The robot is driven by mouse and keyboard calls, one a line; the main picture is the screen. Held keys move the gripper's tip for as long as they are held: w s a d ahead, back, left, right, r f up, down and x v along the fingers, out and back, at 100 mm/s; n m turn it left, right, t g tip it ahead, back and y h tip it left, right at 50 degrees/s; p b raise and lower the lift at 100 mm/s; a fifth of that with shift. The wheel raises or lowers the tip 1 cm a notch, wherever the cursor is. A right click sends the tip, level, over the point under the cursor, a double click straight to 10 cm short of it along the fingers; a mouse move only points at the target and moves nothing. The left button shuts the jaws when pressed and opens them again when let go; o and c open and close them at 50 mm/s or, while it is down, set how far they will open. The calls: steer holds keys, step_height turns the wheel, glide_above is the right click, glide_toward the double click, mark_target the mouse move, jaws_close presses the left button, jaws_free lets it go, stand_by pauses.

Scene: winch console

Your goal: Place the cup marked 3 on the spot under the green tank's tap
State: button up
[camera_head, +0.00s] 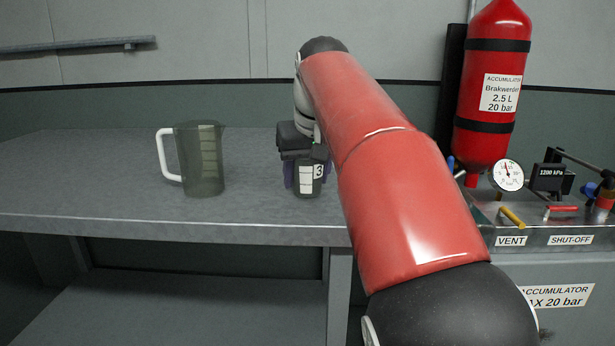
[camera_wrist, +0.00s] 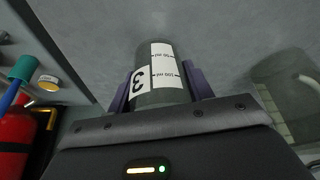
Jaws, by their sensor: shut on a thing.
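My gripper (camera_head: 307,172) is shut on the cup marked 3 (camera_head: 309,180), a small dark see-through cup with a white scale label. In the wrist view the cup (camera_wrist: 155,88) is between the two purple fingers (camera_wrist: 158,90), its 3 label to the left. The cup is upright over the grey bench; I cannot tell whether its base touches it. No green tank, tap or spot under it can be made out in the head view, and my arm hides part of the bench.
A larger clear jug (camera_head: 205,160) with a white handle stands on the bench left of my gripper. To the right are a red accumulator bottle (camera_head: 487,140), a gauge (camera_head: 508,175) and a valve panel (camera_head: 535,236). The bench's left end is clear.

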steer(key=shift+f, duration=0.25)
steer(key=o, duration=1)
steer(key=shift+r, duration=0.1)
steer(key=shift+c, duration=0.2)
steer(key=shift+b, duration=0.5)
